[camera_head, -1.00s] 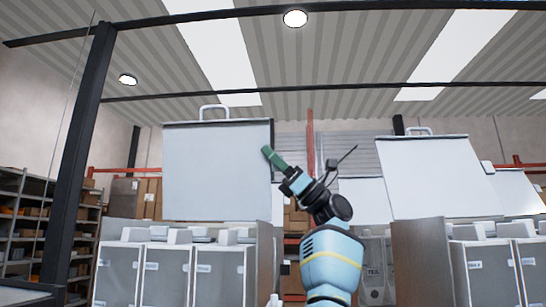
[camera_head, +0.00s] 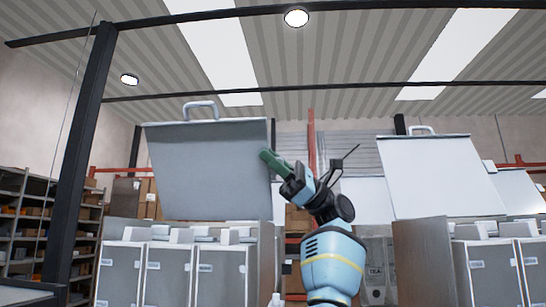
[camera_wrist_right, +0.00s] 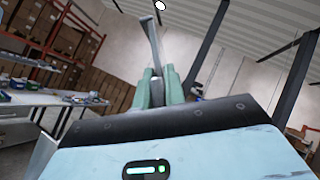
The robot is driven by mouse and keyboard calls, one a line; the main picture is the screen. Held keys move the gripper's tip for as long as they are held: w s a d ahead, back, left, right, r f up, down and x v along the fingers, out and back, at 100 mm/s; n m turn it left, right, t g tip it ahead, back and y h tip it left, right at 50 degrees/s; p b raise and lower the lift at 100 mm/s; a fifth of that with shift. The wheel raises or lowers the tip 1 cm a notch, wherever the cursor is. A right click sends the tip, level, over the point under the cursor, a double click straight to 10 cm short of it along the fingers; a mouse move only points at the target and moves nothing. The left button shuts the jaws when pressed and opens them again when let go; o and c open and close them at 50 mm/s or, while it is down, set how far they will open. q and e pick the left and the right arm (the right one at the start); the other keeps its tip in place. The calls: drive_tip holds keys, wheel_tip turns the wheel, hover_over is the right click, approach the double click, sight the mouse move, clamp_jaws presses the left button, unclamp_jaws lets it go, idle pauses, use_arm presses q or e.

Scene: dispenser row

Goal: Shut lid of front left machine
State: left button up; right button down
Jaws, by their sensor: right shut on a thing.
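The raised lid (camera_head: 208,172) of the left machine is a grey panel with a handle (camera_head: 200,105) on its top edge. It stands tilted toward me above the machine's body (camera_head: 165,272). My right gripper (camera_head: 266,157) is at the lid's right edge, with its green fingers shut on it. In the right wrist view, the fingers (camera_wrist_right: 157,88) close around a thin grey panel (camera_wrist_right: 152,42) seen edge-on, the lid. My left gripper is not in view.
A second machine with a raised white lid (camera_head: 435,175) stands to the right. Shelves (camera_head: 35,215) stand behind a dark post (camera_head: 78,150) on the left. A gap with stacked boxes (camera_head: 296,235) lies between the machines.

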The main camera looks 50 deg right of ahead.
drive_tip(key=shift+s+a+f+n+g+h, duration=0.15)
drive_tip(key=shift+s+a+f+n+g, duration=0.35)
drive_tip(key=shift+n+g, duration=0.4)
drive_tip(key=shift+s+a+f+n+g+h, duration=0.15)
drive_tip(key=shift+s+a+f+n+g, duration=0.4)
drive_tip(key=shift+n, duration=0.55)
drive_tip(key=shift+w, duration=0.15)
drive_tip(key=c, duration=1.5)
unclamp_jaws()
drive_tip(key=shift+o, duration=0.2)
drive_tip(key=shift+d+f, duration=0.1)
drive_tip(key=v, duration=0.7)
drive_tip(key=shift+d+f+b, duration=0.15)
drive_tip(key=shift+d+b, duration=0.15)
drive_tip(key=shift+b, duration=0.15)
